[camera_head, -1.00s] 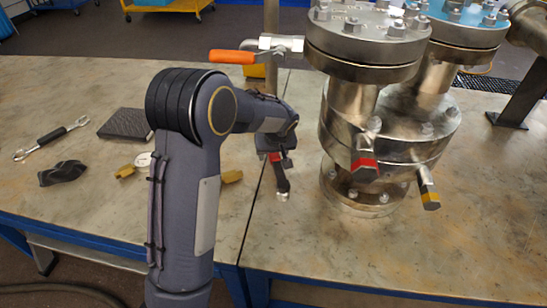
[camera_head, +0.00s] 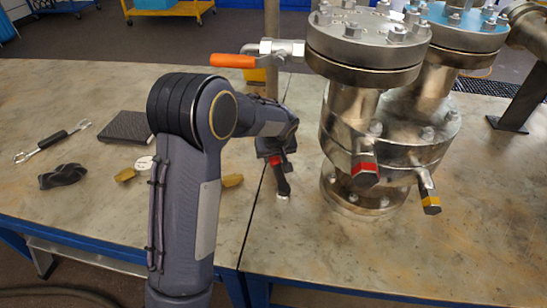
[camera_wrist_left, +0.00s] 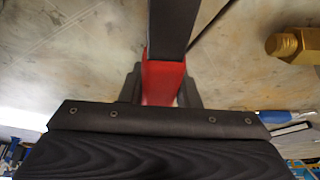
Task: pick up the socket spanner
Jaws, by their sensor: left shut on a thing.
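My left gripper (camera_head: 276,157) is shut on a tool with a black shaft and a red band, which I take to be the socket spanner (camera_head: 282,180). The spanner hangs nearly upright, with a small bright lower end close to the table. I cannot tell whether that end touches the table. In the left wrist view, the red part of the spanner (camera_wrist_left: 163,82) sits between the dark fingers of the left gripper (camera_wrist_left: 160,92), and its black part extends away to the top edge. My right gripper is not in view.
A flanged steel vessel (camera_head: 362,100) with an orange-handled valve (camera_head: 233,61) stands right of the left gripper. The front right table is clear.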

